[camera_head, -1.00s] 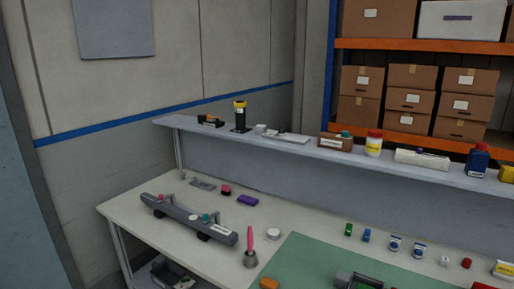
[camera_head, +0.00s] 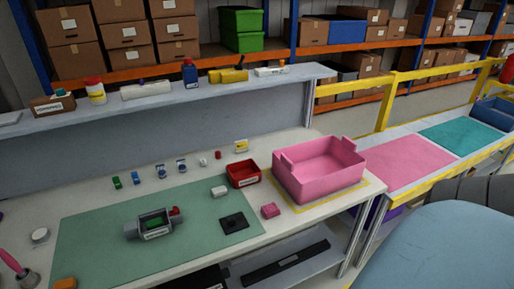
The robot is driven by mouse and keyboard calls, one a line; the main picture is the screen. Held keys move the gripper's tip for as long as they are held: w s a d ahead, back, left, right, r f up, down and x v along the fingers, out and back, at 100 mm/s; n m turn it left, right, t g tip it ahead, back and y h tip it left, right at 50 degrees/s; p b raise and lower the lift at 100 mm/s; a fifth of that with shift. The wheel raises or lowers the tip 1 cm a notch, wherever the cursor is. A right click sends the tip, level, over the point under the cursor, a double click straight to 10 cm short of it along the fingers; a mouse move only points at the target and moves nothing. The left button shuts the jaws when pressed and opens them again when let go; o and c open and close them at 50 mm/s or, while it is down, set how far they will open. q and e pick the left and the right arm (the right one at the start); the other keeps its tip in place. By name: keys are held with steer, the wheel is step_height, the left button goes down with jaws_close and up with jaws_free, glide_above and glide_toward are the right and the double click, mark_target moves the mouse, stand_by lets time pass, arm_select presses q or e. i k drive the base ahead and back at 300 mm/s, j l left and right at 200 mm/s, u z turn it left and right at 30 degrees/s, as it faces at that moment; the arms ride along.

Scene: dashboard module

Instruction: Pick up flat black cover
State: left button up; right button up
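The flat black cover (camera_head: 234,222) lies on the right part of the green mat (camera_head: 90,238) on the workbench. It is a small dark square with a small round feature near its middle. A grey module housing (camera_head: 155,225) with a green part inside and a red piece at its right end stands on the mat, left of the cover. Neither of my grippers is in view.
A large pink crate (camera_head: 319,172) stands at the bench's right end. Several small parts line the back. A shelf (camera_head: 190,96) runs behind.

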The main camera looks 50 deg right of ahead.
mark_target(237, 222)
steer(key=z, duration=1.25)
